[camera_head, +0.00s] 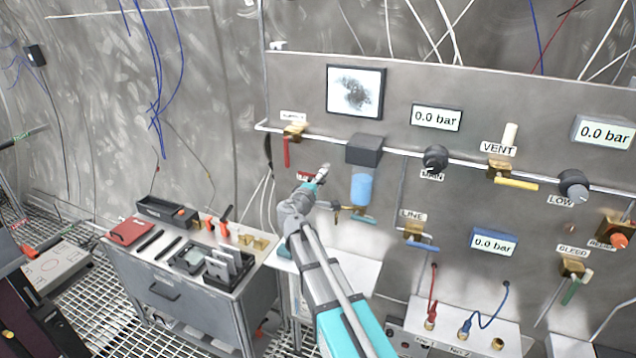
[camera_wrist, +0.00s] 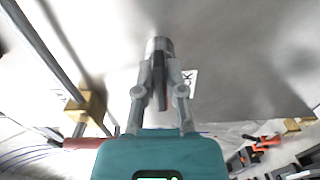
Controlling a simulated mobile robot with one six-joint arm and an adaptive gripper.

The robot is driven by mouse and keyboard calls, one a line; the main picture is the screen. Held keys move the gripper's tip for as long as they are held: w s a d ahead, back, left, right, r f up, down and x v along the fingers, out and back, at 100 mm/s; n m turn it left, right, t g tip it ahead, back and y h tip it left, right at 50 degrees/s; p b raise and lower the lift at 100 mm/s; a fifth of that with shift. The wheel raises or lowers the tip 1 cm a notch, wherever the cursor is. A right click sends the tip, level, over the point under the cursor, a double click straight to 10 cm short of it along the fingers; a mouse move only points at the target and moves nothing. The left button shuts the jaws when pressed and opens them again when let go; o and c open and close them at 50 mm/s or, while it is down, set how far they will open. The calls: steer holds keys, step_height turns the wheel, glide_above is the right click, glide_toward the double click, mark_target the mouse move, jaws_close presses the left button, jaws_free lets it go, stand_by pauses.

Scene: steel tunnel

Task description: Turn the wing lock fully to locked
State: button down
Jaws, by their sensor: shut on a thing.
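The wing lock (camera_wrist: 159,72) shows in the wrist view as a grey round body with a dark, narrow wing that runs up and down in the picture. My gripper (camera_wrist: 160,92) has one finger on each side of the wing and is shut on it. A white label (camera_wrist: 190,80) sits behind the right finger, and part of its lettering is hidden. In the head view my gripper (camera_head: 318,183) is at the panel, left of the blue filter bowl, and mostly hides the lock. I cannot read the lock's position marks.
The blue filter bowl (camera_head: 361,190) hangs close to the right of my gripper. The red-handled supply valve (camera_head: 292,135) is above left. A line valve with a blue handle (camera_head: 423,245) is lower right. A tool cart (camera_head: 190,290) stands at lower left.

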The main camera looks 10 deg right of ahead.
steer(key=shift+s, duration=0.1)
steer(key=c, duration=0.7)
jaws_free()
steer(key=v, duration=1.2)
steer(key=shift+f, duration=0.1)
